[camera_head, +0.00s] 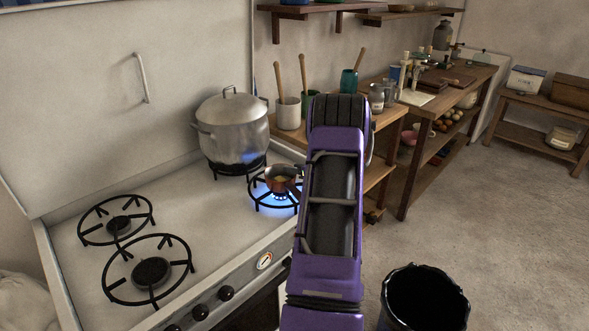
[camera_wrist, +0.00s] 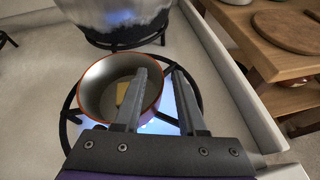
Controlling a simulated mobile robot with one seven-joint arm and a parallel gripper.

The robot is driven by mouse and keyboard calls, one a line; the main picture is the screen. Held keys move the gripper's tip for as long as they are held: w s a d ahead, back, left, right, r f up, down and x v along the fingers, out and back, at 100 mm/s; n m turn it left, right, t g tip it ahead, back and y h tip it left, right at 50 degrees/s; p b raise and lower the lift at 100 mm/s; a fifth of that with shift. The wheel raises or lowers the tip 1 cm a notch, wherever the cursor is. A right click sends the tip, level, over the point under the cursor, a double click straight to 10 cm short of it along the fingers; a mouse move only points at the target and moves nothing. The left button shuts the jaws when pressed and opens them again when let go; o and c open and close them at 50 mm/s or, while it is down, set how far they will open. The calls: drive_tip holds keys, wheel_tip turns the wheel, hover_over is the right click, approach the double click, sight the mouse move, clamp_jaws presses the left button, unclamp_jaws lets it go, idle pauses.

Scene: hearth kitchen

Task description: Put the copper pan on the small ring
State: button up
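The copper pan (camera_head: 280,172) is at the front right ring (camera_head: 257,199) of the stove, over a lit blue flame. In the wrist view the pan (camera_wrist: 91,92) looks upright, with a copper-orange rim, a grey inside and a small yellow piece in it. Whether its base rests fully on the ring (camera_wrist: 199,88) is hard to tell. My gripper (camera_wrist: 160,76) is at the pan's near right side. Its fingers stand apart, one over the pan's inside and one outside the rim. No firm hold shows. In the head view my purple arm hides the fingers.
A big lidded pot (camera_head: 233,128) stands on the ring just behind the pan. Two empty rings (camera_head: 118,226) (camera_head: 150,272) are on the left of the stove. A wooden counter (camera_head: 288,134) with utensil pots is at the right. A dark bin (camera_head: 424,300) stands on the floor.

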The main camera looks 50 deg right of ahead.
drive_tip(key=shift+r, duration=0.1)
drive_tip(key=v, duration=1.2)
idle(0.4)
